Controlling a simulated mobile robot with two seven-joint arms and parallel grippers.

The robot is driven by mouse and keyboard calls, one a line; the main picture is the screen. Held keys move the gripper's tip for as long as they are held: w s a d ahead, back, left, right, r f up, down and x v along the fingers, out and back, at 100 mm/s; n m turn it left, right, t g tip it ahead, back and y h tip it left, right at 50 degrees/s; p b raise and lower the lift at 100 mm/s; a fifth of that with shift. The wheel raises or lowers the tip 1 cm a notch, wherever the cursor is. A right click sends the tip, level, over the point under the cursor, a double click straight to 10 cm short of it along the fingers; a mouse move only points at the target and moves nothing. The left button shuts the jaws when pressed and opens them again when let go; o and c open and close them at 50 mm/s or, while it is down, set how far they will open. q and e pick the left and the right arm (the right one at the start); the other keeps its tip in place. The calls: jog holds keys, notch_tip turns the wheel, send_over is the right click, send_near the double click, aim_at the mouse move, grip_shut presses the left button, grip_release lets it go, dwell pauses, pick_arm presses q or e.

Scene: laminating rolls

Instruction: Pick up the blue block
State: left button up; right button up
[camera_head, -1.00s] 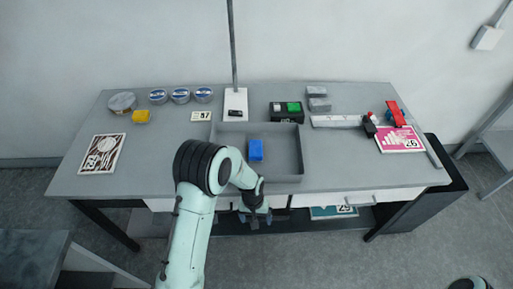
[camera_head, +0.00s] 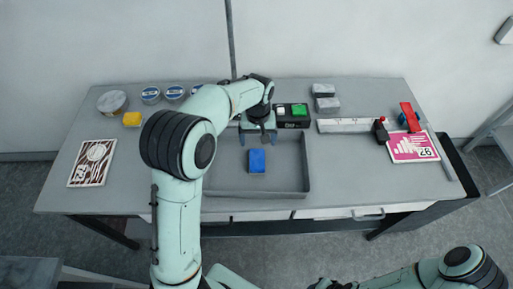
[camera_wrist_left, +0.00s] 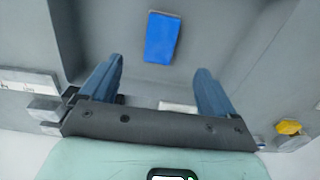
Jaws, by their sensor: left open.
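My right arm enters at the bottom right of the head view. Its dark end at the bottom edge is cut off, so its jaws cannot be read.
A black box with a green button (camera_head: 299,111) stands behind the tray. Grey blocks (camera_head: 325,98), a white bar (camera_head: 345,125) and a pink card (camera_head: 412,147) are to the right. The tray's front is clear.

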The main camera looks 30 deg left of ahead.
pick_arm(q)
send_over(257, 158)
jog(key=f, duration=0.7)
jog(key=shift+s+d+f+b, duration=0.1)
jog(key=shift+s+d+b, duration=0.2)
jog(key=shift+s, duration=0.05)
jog(key=shift+w+a+f, duration=0.1)
jog(key=shift+f, duration=0.9)
jog(key=shift+w+a+f, duration=0.1)
jog(key=shift+w+f, duration=0.05)
jog(key=shift+f, duration=0.9)
jog(key=shift+w+a+f, duration=0.1)
jog(key=shift+f, duration=0.9)
pick_arm(e)
jog(key=shift+s+f, duration=0.25)
pick_arm(q)
jog(key=c, duration=1.1)
jog(key=shift+r, duration=0.15)
